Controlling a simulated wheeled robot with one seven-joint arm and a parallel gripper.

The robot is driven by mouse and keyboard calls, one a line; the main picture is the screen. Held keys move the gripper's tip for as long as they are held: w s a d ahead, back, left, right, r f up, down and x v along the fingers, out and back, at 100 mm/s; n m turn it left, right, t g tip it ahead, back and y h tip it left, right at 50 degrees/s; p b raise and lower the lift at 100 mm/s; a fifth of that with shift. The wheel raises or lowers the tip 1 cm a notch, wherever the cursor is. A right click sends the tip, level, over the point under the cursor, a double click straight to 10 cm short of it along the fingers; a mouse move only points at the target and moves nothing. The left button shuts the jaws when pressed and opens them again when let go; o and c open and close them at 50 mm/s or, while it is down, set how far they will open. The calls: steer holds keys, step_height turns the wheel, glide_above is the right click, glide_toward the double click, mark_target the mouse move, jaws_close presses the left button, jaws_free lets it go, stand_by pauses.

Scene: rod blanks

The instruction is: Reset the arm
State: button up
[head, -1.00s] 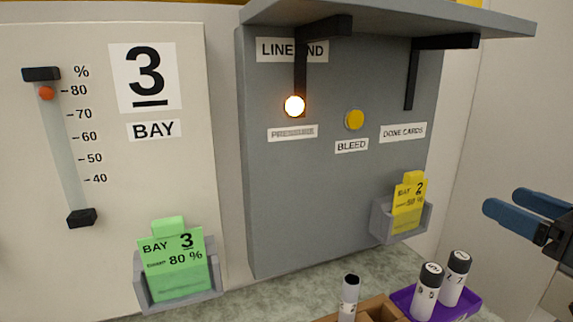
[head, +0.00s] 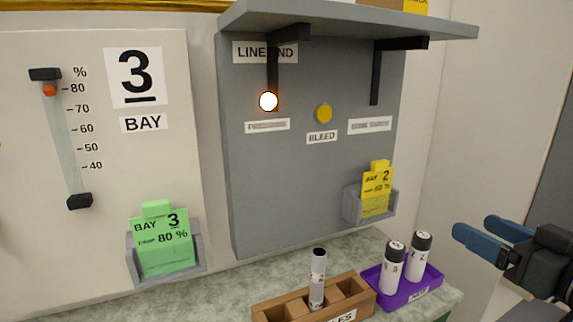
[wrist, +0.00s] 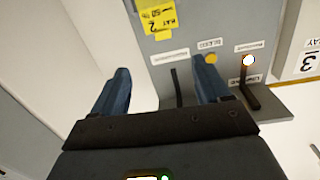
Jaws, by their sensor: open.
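My gripper (head: 476,231) is at the right of the head view, in front of the pale wall and apart from everything. Its two blue fingers are spread, with nothing between them. In the wrist view my gripper (wrist: 160,85) also shows open and empty, with the grey panel beyond it.
A grey panel (head: 300,180) carries a lit lamp (head: 268,101), a yellow button (head: 324,113) and a yellow card (head: 376,193) in a holder. A shelf (head: 350,20) juts out above. Below stand a wooden rack (head: 270,310) with one rod and a purple tray (head: 395,300) with two rods.

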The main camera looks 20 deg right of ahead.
steer(key=s+a+f+m+g+h, duration=0.1)
steer(key=s+a+f, duration=0.35)
steer(key=f, duration=0.35)
steer(key=s+a+f+m+g+h, duration=0.1)
steer(key=s+a+f+g, duration=0.1)
steer(key=s+a+f, duration=0.35)
steer(key=s+a+f+n+y, duration=0.2)
steer(key=s+a+n, duration=0.1)
steer(key=s+a, duration=0.8)
steer(key=s, duration=0.4)
steer(key=shift+f, duration=0.35)
steer(key=shift+a, duration=0.1)
